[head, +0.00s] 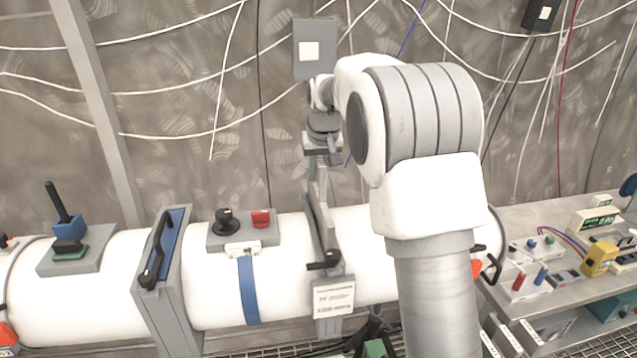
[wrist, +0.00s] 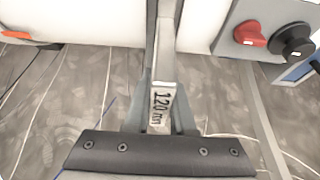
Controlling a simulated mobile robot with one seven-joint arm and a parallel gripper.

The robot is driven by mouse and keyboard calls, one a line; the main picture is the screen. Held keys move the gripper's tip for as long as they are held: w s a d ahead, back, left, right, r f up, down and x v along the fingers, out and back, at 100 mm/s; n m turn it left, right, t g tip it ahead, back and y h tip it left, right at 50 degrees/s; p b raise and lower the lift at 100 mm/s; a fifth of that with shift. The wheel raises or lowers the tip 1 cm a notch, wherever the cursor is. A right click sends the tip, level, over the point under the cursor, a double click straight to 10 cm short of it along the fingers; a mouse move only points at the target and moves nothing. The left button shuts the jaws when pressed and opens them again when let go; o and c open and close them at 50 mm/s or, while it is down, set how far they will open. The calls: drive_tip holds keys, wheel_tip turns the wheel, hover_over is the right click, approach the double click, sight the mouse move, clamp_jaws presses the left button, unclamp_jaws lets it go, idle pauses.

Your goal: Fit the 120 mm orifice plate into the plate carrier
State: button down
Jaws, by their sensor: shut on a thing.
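The 120 mm orifice plate shows in the wrist view as a grey upright tab (wrist: 162,105) with "120 mm" printed on it. My gripper (wrist: 160,125) is shut on this tab. In the head view my gripper (head: 322,150) is above the white pipe, over the plate carrier (head: 328,240), a narrow grey frame across the pipe. The plate's grey strip (head: 322,185) runs down from the jaws toward the carrier. It lines up with the carrier in the wrist view. I cannot tell how deep its lower part is; my arm hides some of the right side.
A blue-grey clamped flange (head: 165,270) stands left on the pipe. A box with a black knob and red switch (head: 243,228) sits between it and the carrier. A white tag (head: 333,298) hangs at the carrier. A bench with instruments (head: 560,265) is at right.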

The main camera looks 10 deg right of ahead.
wheel_tip(320, 180, down, 3)
drive_tip(key=shift+r, duration=0.1)
